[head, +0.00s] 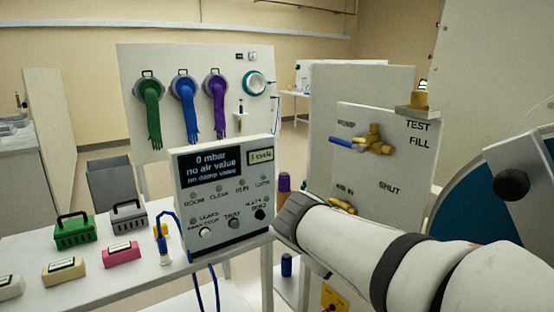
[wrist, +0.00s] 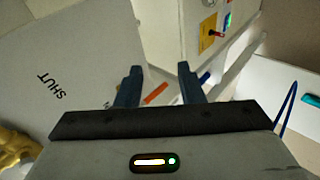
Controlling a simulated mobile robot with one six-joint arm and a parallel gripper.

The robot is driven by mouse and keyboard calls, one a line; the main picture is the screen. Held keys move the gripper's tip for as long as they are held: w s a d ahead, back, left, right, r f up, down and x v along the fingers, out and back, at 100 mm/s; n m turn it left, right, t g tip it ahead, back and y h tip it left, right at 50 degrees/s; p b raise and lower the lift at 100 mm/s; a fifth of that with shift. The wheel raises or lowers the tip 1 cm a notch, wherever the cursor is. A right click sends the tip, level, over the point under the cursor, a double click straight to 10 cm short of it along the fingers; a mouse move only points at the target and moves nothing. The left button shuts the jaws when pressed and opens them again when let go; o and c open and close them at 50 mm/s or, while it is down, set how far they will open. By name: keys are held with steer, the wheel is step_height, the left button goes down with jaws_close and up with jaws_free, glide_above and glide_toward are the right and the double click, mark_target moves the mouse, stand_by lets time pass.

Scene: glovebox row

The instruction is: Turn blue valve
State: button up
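The blue valve handle (head: 347,144) sticks out to the left from a brass valve body (head: 375,142) on the upright grey panel (head: 385,185), below and left of the TEST and FILL labels. A second brass valve (head: 343,206) sits lower on the panel, partly hidden by my arm. My gripper (wrist: 158,82) is open in the wrist view, with its two dark fingers apart and nothing gripped. Behind the fingers are an orange bar (wrist: 156,93) and a small blue piece; I cannot tell what they belong to. In the head view my arm hides the gripper.
A control box (head: 225,195) with a display reading 0 mbar stands left of my arm. Green, blue and purple gloves hang on a white board (head: 135,70). Small coloured blocks and baskets lie on the table (head: 105,285). A brass fitting (wrist: 18,150) shows at the wrist view's left edge.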

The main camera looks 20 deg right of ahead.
steer(key=w+d+r+n+t+h+b, duration=0.25)
steer(key=w+r+t+h+b, duration=0.2)
steer(key=w+r, duration=0.35)
steer(key=n+t+h+b, duration=0.2)
steer(key=n+t+h, duration=0.1)
steer(key=t, duration=0.1)
glide_toward(338, 143)
steer(key=f+x, duration=0.1)
steer(key=x, duration=0.7)
steer(key=r+x, duration=0.1)
steer(key=x, duration=0.2)
steer(key=shift+s, duration=0.2)
steer(key=shift+y, duration=0.25)
steer(key=shift+c, duration=0.5)
jaws_close()
